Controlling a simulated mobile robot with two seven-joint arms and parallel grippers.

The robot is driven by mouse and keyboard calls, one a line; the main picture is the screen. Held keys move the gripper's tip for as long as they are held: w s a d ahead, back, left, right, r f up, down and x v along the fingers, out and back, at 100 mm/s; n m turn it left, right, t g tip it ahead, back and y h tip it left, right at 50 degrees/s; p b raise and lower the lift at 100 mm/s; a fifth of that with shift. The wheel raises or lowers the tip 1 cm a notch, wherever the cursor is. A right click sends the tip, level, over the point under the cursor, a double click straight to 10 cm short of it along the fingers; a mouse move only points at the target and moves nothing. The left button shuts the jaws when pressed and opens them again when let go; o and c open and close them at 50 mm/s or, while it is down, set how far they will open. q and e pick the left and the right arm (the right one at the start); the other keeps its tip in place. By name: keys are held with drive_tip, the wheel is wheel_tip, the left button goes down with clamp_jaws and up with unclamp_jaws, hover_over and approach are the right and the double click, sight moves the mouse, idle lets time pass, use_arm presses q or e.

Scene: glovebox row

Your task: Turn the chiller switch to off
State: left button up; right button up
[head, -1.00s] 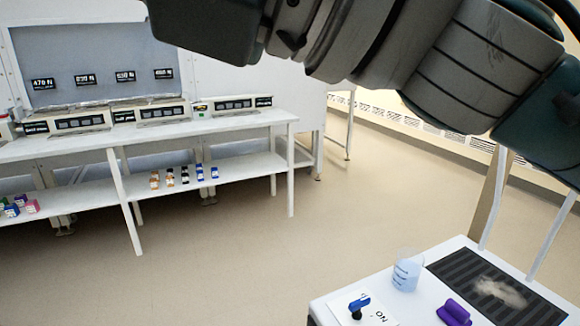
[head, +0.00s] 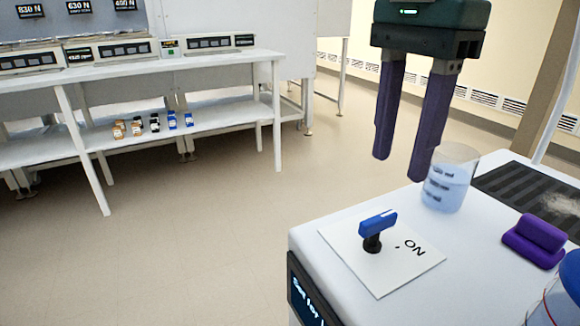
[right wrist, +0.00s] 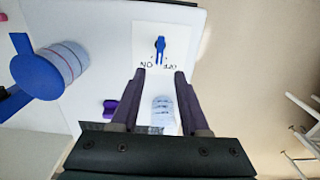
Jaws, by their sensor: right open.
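The chiller switch (head: 378,222) is a blue handle on a dark stem, standing on a white label plate (head: 375,272) on the white chiller top. "ON" shows on the plate in the head view. My left gripper is not in view.
A beaker of pale blue liquid (head: 450,180) stands close to my right fingers. A purple block-like object (head: 535,240), a blue-topped container (head: 570,280) and a dark ribbed mat (head: 510,187) are to the right. A long white bench (head: 160,72) is across open floor.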

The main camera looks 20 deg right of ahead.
sight(386, 214)
wheel_tip(386, 214, down, 7)
drive_tip(key=shift+s+a+f, duration=0.1)
idle(0.3)
clamp_jaws()
idle(0.5)
